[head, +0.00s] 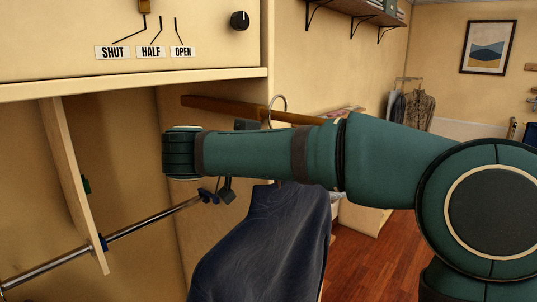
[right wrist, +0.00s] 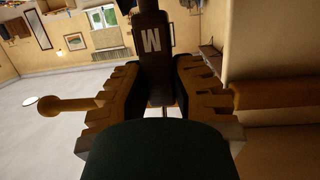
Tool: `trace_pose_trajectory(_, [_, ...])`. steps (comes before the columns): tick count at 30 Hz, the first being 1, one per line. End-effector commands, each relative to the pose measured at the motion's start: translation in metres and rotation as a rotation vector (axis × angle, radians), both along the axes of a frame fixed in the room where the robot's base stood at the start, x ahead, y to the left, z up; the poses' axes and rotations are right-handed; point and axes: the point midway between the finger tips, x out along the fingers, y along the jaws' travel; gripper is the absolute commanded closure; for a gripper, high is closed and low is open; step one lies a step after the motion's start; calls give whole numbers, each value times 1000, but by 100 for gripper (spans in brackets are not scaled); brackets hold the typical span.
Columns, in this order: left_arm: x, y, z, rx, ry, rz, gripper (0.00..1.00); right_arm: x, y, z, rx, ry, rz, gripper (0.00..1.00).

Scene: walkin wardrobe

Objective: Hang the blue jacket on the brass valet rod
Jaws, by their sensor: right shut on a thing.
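The blue jacket (head: 270,240) hangs upright below my right forearm in the head view, on a hanger whose metal hook (head: 278,98) shows above the arm. The brass valet rod (head: 225,107) runs out from the wardrobe side behind my arm; in the right wrist view its ball end (right wrist: 50,105) is at left. The hook's curve crosses over the rod in the picture; whether it rests on it I cannot tell. My right gripper (right wrist: 163,85) is shut on a dark hanger part marked "M" (right wrist: 152,35). My left gripper is out of view.
A chrome rail (head: 150,224) and wooden panel (head: 72,185) are at lower left. Above are a shelf edge (head: 140,82), a SHUT/HALF/OPEN label panel and a black knob (head: 240,20). Clothes (head: 412,108) hang farther back. Wooden floor (head: 375,255) is clear at right.

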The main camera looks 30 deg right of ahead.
Motion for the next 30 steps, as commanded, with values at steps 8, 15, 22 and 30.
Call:
trace_pose_trajectory(8, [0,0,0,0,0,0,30,8,-21,2,-2,-4,-2,100])
trace_pose_trajectory(15, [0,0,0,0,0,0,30,15,-37,2,-2,-4,-2,100])
trace_pose_trajectory(22, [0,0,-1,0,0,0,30,19,-48,-3,-2,-2,1,100])
trace_pose_trajectory(30, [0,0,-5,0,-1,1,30,19,-47,-20,-2,-4,0,100])
